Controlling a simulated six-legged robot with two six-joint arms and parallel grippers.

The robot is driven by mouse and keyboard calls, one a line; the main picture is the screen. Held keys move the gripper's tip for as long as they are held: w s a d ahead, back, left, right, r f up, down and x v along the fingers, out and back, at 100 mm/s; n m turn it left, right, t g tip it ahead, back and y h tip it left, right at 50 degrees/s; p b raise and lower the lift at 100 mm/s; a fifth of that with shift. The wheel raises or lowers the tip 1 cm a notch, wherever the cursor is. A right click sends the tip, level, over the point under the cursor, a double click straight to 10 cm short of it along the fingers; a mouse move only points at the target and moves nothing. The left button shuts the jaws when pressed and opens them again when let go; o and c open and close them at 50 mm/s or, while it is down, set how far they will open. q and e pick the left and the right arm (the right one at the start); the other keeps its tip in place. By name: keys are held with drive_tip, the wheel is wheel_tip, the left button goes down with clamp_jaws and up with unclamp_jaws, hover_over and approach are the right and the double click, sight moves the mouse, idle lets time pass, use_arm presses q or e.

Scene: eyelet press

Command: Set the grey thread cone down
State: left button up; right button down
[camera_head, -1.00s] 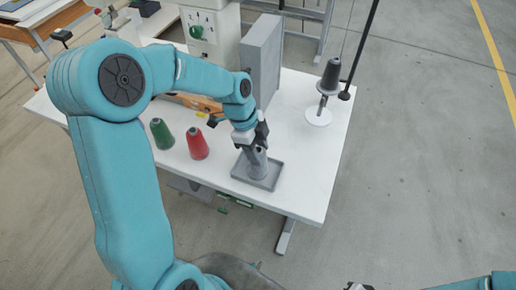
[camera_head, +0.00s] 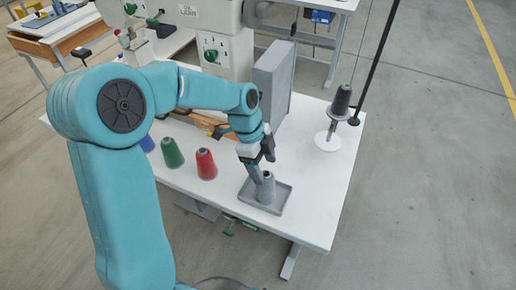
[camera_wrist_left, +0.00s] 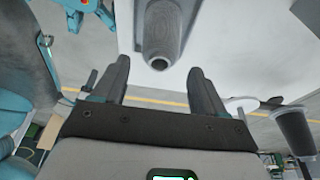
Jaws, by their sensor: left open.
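The grey thread cone (camera_head: 267,188) stands upright in a shallow grey tray (camera_head: 281,203) near the front right of the white table. In the left wrist view the cone (camera_wrist_left: 160,38) shows its narrow end with a dark hole, just beyond the fingertips. My left gripper (camera_head: 259,168) is at the cone's top, its fingers pointing down. In the left wrist view my left gripper (camera_wrist_left: 158,68) is open, its two dark fingers well apart with a gap to the cone on both sides. My right gripper is not in view.
A red cone (camera_head: 206,164), a green cone (camera_head: 173,153) and a partly hidden blue cone (camera_head: 147,143) stand left of the tray. A tall grey panel (camera_head: 273,82) rises behind. A dark cone (camera_head: 341,100) sits on a white-based stand at right. The table between is clear.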

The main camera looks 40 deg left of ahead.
use_arm(q)
drive_tip(key=v, duration=0.8)
drive_tip(key=shift+r, duration=0.35)
drive_tip(key=shift+a, duration=0.1)
drive_tip(key=shift+s, duration=0.1)
